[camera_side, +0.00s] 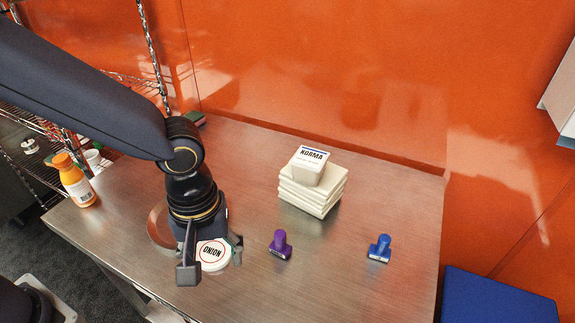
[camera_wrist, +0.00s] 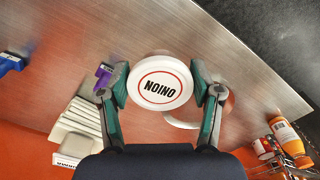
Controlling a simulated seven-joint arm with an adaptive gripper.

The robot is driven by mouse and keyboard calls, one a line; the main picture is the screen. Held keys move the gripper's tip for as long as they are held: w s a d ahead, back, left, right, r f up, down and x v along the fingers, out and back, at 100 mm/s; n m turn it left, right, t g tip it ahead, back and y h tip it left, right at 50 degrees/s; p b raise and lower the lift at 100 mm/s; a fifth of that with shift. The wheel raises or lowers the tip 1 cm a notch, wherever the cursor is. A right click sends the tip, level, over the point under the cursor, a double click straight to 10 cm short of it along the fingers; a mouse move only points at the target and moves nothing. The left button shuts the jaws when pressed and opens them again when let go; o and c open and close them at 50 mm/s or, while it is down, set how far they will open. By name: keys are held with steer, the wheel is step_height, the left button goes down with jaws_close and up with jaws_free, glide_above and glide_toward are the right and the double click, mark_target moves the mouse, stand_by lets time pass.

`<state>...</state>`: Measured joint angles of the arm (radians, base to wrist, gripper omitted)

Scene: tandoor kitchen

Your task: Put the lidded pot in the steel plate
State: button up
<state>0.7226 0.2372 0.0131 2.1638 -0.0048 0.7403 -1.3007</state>
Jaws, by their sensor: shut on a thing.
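The lidded pot (camera_side: 213,254) is white and round, with a lid marked ONION in a red ring. My gripper (camera_side: 208,262) is shut on it, one finger at each side, near the table's front edge. In the wrist view the pot (camera_wrist: 160,88) sits between the two fingers of my gripper (camera_wrist: 160,80), lid facing the camera. The steel plate (camera_side: 157,226) shows as a shiny curved rim just left of my gripper, mostly hidden behind it. In the wrist view part of its rim (camera_wrist: 182,123) shows beside the pot. I cannot tell the pot's height above the table.
A stack of pale square containers (camera_side: 307,195) carries a KORMA box (camera_side: 309,166). An orange bottle (camera_side: 75,182) stands at the left edge. The front right of the table is clear.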

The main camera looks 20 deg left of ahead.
steer(key=s+a+r+n, duration=0.1)
steer(key=a+n, duration=0.3)
steer(key=a, duration=0.6)
steer(key=s+a+r+n, duration=0.1)
steer(key=s+a+n, duration=0.15)
steer(key=a, duration=0.65)
steer(key=shift+n, duration=0.55)
steer(key=w+f, duration=0.3)
steer(key=w, duration=0.1)
steer(key=w+f, duration=0.3)
steer(key=w, duration=0.2)
steer(key=w+f, duration=0.3)
steer(key=w, duration=0.2)
steer(key=shift+w+d+f, duration=0.1)
steer(key=shift+w, duration=0.05)
steer(key=shift+w+f, duration=0.35)
steer(key=shift+f, duration=0.75)
steer(key=shift+w+f, duration=0.1)
steer(key=shift+f, duration=0.8)
steer(key=shift+f, duration=0.15)
steer(key=o, duration=1.1)
